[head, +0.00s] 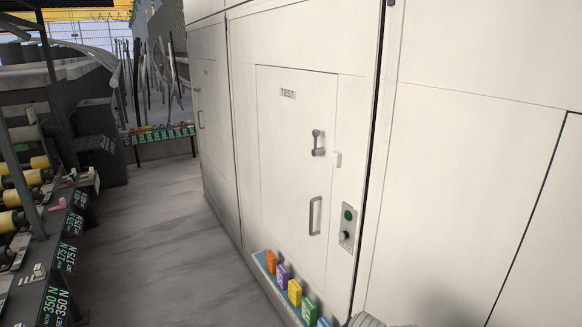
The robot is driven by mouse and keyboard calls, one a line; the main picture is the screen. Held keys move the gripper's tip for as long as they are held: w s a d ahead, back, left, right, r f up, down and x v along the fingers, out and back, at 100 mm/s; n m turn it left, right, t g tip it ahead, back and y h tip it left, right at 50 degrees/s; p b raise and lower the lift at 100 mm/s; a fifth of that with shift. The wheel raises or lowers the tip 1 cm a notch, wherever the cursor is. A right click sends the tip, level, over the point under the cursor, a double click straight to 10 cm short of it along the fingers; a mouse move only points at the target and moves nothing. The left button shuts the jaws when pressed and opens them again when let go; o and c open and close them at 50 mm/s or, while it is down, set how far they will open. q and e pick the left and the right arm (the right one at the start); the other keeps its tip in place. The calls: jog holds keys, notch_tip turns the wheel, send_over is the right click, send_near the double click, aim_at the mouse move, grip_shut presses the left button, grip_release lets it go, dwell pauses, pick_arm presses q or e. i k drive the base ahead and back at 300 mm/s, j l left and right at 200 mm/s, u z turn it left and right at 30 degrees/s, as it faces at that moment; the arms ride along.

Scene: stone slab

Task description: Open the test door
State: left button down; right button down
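The test door (295,165) is a pale panel marked with a small TEST sign (288,94), set in a tall white cabinet wall. It looks shut, flush with its frame. A grey latch lever (318,143) sits near its right edge, with a small pale catch (338,159) beside it. A grey pull handle (315,216) is lower down on the same side. Neither of my grippers shows in this view. A grey rounded part at the bottom edge is cut off, and I cannot tell what it is.
A control plate (348,228) with a green button is right of the door. A low ledge (262,266) below holds several coloured blocks. A bench with yellow rollers (12,222) and force labels stands at left. The grey floor (170,240) between is clear. A rack of rods (155,85) stands behind.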

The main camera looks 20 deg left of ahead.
aim_at(296, 184)
jog(key=i+j, duration=0.15)
jog(key=j, duration=0.2)
jog(key=i+j, duration=0.15)
jog(key=j, duration=0.15)
jog(key=i+j+z, duration=0.1)
jog(key=j, duration=0.25)
jog(key=i+j, duration=0.35)
jog(key=j, duration=0.3)
jog(key=i+j+z, duration=0.1)
jog(key=j, duration=0.25)
jog(key=i+j, duration=0.2)
jog(key=j, duration=0.15)
